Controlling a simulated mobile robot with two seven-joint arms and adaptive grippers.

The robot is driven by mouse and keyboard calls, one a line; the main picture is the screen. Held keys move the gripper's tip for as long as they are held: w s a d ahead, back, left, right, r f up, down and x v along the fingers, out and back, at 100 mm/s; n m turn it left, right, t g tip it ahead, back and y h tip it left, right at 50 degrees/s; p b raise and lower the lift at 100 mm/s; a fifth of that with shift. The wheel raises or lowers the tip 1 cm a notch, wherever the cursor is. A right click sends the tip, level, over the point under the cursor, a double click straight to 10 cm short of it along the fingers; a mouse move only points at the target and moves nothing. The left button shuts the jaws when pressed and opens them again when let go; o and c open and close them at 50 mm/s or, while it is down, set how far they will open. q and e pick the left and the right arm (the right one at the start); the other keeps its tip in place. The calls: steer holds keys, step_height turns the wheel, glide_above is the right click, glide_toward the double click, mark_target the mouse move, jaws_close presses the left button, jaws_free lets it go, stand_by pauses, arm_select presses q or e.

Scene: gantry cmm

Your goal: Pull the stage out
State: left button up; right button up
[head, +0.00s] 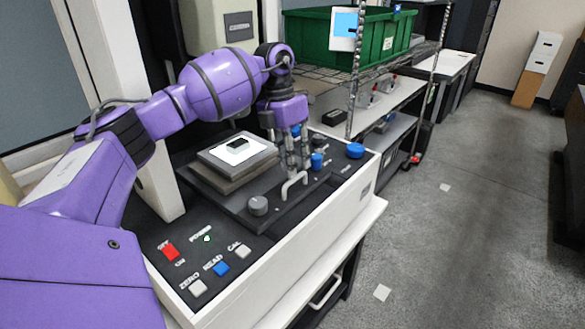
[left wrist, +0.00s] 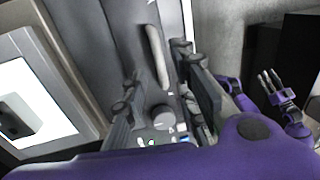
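The stage is a dark plate (head: 229,200) on the machine's bed, with a square block (head: 215,178) on it that carries a light pad and a small dark part (head: 238,144). A pale bar handle (head: 294,186) stands at its front edge. My left gripper (head: 293,165) is open and points down just above and behind the handle in the head view. In the left wrist view the handle (left wrist: 156,55) lies beyond the gap between the fingers, and I see no contact. My right gripper (left wrist: 269,83) shows small in the left wrist view, apparently open and empty, away from the machine.
A grey knob (head: 258,205) sits beside the handle. Blue knobs (head: 355,150) stand to the right. A red switch (head: 169,250) and several buttons are at the front left. A wire shelf with a green bin (head: 340,38) stands behind. The floor at right is open.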

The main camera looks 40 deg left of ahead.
arm_select(q)
steer(key=shift+w+d+f, duration=0.1)
steer(key=shift+d+f, duration=0.1)
steer(key=shift+f, duration=1.15)
jaws_close()
